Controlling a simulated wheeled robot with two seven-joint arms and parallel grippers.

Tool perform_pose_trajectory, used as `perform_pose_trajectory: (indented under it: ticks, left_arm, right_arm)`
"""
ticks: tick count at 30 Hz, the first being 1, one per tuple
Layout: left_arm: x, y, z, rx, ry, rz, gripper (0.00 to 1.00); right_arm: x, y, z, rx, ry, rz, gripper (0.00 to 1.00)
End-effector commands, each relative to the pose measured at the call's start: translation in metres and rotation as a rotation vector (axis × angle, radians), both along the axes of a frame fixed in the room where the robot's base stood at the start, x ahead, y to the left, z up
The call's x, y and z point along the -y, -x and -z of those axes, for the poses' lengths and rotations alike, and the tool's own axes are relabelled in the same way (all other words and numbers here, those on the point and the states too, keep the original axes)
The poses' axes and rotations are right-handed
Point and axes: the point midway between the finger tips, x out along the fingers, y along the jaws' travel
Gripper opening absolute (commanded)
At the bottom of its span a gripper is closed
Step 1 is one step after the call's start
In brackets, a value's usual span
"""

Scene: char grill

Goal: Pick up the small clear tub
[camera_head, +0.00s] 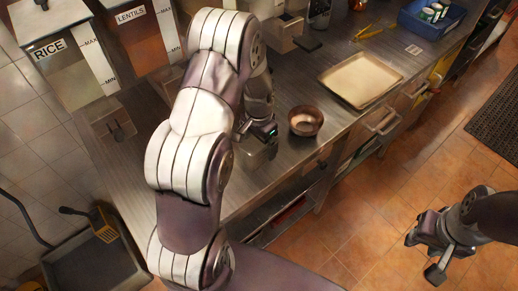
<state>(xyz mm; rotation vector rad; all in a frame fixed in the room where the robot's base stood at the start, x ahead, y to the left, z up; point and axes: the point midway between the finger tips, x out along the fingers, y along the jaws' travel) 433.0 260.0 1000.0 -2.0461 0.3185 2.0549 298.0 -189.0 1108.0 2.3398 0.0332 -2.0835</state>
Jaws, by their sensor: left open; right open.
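I cannot make out a small clear tub in the head view; my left arm covers part of the counter. My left gripper (259,152) is open, pointing down low over the steel counter, just left of a small brown bowl (305,121). What lies under or between its fingers is hidden. My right gripper (422,256) is open and empty, out over the tiled floor at the right, away from the counter.
Dispensers labelled RICE (58,62) and LENTILS (133,37) stand at the back left. A beige tray (360,79), yellow tongs (370,32) and a blue bin (431,20) with cans lie to the right on the counter (275,190).

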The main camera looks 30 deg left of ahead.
Motion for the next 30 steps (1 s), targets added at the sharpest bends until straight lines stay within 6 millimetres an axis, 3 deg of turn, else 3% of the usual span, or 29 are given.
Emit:
perform_pose_trajectory:
  ticks: [4, 11, 16, 25, 30]
  left_arm:
    - [0.000, 0.000, 0.017, 0.000, 0.000, -0.001, 0.99]
    - [0.000, 0.000, 0.020, 0.001, -0.001, -0.001, 0.96]
    - [0.000, 0.000, 0.020, 0.001, -0.001, -0.001, 0.43]
    - [0.000, 0.000, 0.018, 0.002, 0.000, -0.001, 0.42]
    - [0.000, -0.001, 0.005, 0.004, -0.001, -0.001, 0.42]
  right_arm:
    - [0.000, 0.000, -0.006, 0.000, 0.000, 0.000, 0.43]
    - [0.000, 0.000, -0.005, 0.000, 0.000, 0.000, 0.43]
    - [0.000, 0.000, -0.005, 0.000, 0.000, 0.000, 0.43]
    - [0.000, 0.000, -0.004, 0.000, 0.000, 0.000, 0.43]
    - [0.000, 0.000, 0.002, 0.000, 0.000, 0.000, 0.43]
